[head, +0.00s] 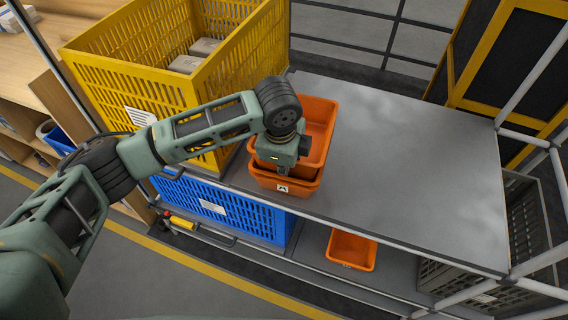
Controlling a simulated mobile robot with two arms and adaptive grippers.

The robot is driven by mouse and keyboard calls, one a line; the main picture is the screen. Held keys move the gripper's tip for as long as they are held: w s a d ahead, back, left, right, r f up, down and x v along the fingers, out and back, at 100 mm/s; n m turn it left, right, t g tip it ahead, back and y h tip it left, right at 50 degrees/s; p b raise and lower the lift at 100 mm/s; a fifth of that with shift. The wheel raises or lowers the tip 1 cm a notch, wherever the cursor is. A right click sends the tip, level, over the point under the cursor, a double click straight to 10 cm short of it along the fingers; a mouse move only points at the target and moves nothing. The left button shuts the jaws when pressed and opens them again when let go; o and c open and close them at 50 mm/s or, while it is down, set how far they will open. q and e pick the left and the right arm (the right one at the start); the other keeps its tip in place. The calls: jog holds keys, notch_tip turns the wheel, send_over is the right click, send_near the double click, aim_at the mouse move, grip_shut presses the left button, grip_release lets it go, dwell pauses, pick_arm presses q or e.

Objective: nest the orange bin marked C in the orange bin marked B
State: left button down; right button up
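Orange bins (318,128) stand nested in a stack on the grey upper surface. The outer bin's front (300,188) bears a white label that looks like A. No B or C mark is readable on the stack. My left gripper (279,168) points down at the stack's near wall, overlapping its rim. Its fingertips are hidden, so I cannot tell whether it is shut on the rim. A smaller-looking orange bin (351,250) sits alone on the lower shelf; its mark is too small to read. My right gripper is out of view.
A yellow slatted crate (130,92) holding grey packages stands left of the stack. A blue crate (225,208) sits below. The grey surface (420,165) is clear to the right, bordered by metal posts. A grey crate (465,285) stands low at right.

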pick_arm(q)
jog(key=c, duration=1.9)
grip_release()
jog(key=shift+s, duration=0.1)
jog(key=shift+o, duration=0.2)
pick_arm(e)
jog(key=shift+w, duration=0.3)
pick_arm(q)
jog(key=shift+f, duration=0.1)
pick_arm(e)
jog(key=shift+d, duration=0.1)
pick_arm(q)
notch_tip(320, 180, up, 12)
jog(key=s, duration=0.1)
jog(key=shift+s+a, duration=0.25)
jog(key=shift+s, duration=0.15)
